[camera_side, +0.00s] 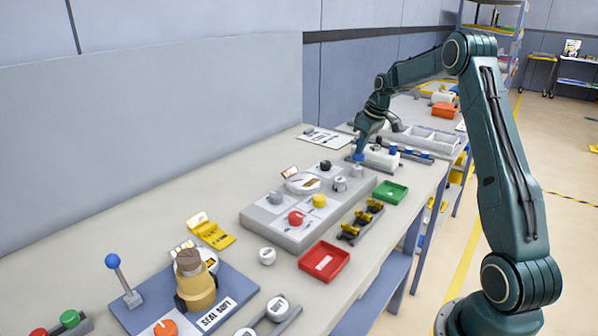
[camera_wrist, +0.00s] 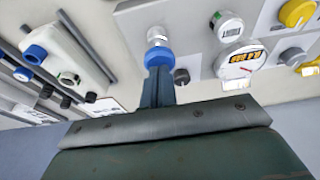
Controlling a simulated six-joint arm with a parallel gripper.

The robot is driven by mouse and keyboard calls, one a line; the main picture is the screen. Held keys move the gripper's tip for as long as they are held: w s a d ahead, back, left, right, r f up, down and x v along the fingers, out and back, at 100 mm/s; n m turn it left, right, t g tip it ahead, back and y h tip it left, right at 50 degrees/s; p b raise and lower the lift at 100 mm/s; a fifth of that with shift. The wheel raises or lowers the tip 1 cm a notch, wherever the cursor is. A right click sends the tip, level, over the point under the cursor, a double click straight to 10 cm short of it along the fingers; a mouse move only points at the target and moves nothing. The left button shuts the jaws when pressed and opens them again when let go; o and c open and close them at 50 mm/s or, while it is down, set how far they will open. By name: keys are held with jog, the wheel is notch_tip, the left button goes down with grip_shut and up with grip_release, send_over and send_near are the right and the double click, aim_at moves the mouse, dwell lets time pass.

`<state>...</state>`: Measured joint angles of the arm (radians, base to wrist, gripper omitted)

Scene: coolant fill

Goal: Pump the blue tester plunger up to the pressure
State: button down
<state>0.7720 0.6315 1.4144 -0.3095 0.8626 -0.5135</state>
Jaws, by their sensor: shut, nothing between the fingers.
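The blue plunger (camera_wrist: 158,58) is a round blue cap on a short metallic stem at the edge of the grey panel in the wrist view. It also shows as a small blue spot (camera_side: 356,157) above a metal cylinder in the side view. My gripper (camera_wrist: 158,75) is shut with its fingertips at the blue cap, holding nothing. In the side view my gripper (camera_side: 359,150) points down over the plunger. Whether the tips press on it or just meet it, I cannot tell. A white round gauge (camera_wrist: 241,62) with an orange display and red needle sits right of it; its reading is unclear.
The grey panel (camera_side: 262,224) carries red, yellow and grey knobs. A white device with a blue cap (camera_wrist: 36,54) stands close by on the left in the wrist view. A green tray (camera_side: 390,191) and a red tray (camera_side: 324,262) lie near the bench's front edge.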

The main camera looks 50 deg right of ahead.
jog(key=shift+f, duration=0.1)
jog(key=shift+f, duration=1.4)
jog(key=shift+r, duration=0.7)
jog(key=w+v, duration=0.1)
jog(key=v, duration=1.2)
jog(key=shift+r, duration=0.15)
notch_tip(320, 180, up, 2)
jog(key=shift+r, duration=0.25)
